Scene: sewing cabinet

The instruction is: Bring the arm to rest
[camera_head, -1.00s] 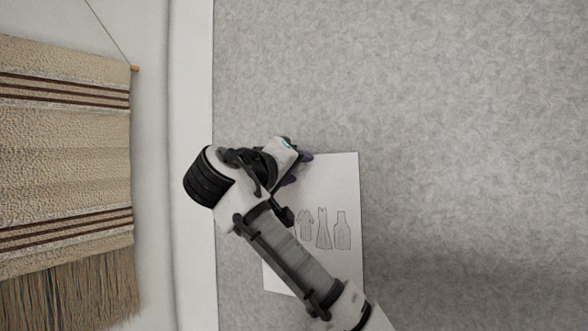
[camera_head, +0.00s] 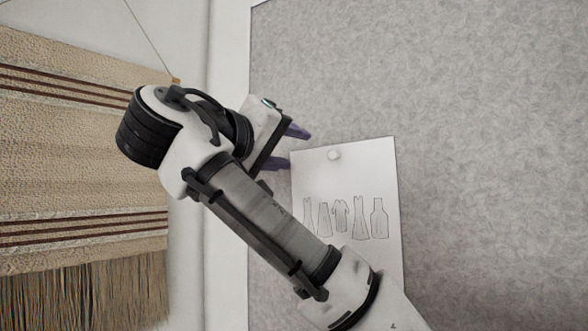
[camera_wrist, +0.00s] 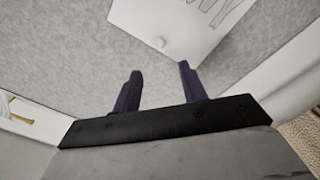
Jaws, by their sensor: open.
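My gripper (camera_head: 286,147) is in the middle of the head view, at the end of my bent arm, left of a pinned paper sheet. Its two dark purple fingers stand apart with nothing between them. In the wrist view my gripper (camera_wrist: 160,84) also shows open and empty, its fingers pointing toward a grey speckled board. My arm hides the lower left part of the sheet in the head view.
The paper sheet (camera_head: 345,180) with clothing drawings hangs by a white pin (camera_head: 334,155) on the grey board (camera_head: 480,120). A fringed woven hanging (camera_head: 80,150) is on the left, beyond the board's white frame (camera_head: 228,200).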

